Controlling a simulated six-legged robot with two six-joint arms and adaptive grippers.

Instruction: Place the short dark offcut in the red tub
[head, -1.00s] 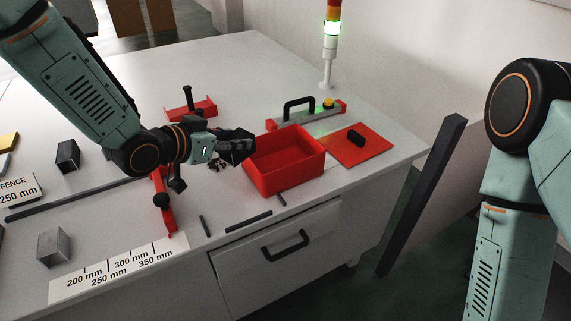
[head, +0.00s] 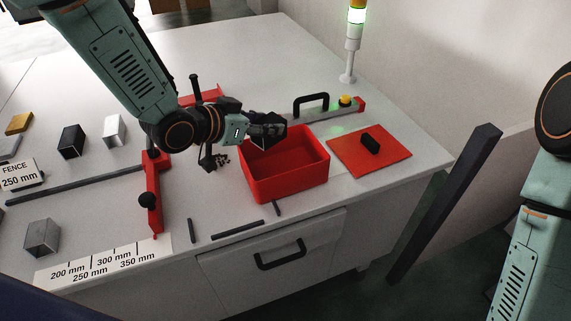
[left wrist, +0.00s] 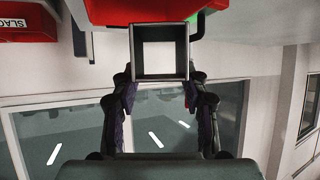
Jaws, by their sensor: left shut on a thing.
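The red tub (head: 289,182) stands open on the white bench, and the inside that shows looks empty. My left gripper (head: 268,127) is shut on a short dark square tube, the dark offcut (head: 271,142), at the tub's back left rim. The gripper partly hides the offcut in the head view. In the left wrist view, the offcut (left wrist: 160,77) shows end-on as a hollow square frame between the fingers. A red surface, likely the tub (left wrist: 150,12), is at the top of that view. My right gripper is out of view.
A red mat (head: 347,153) with a black block lies right of the tub. A red stop (head: 153,200) is left; a dark post (head: 445,205) leans right.

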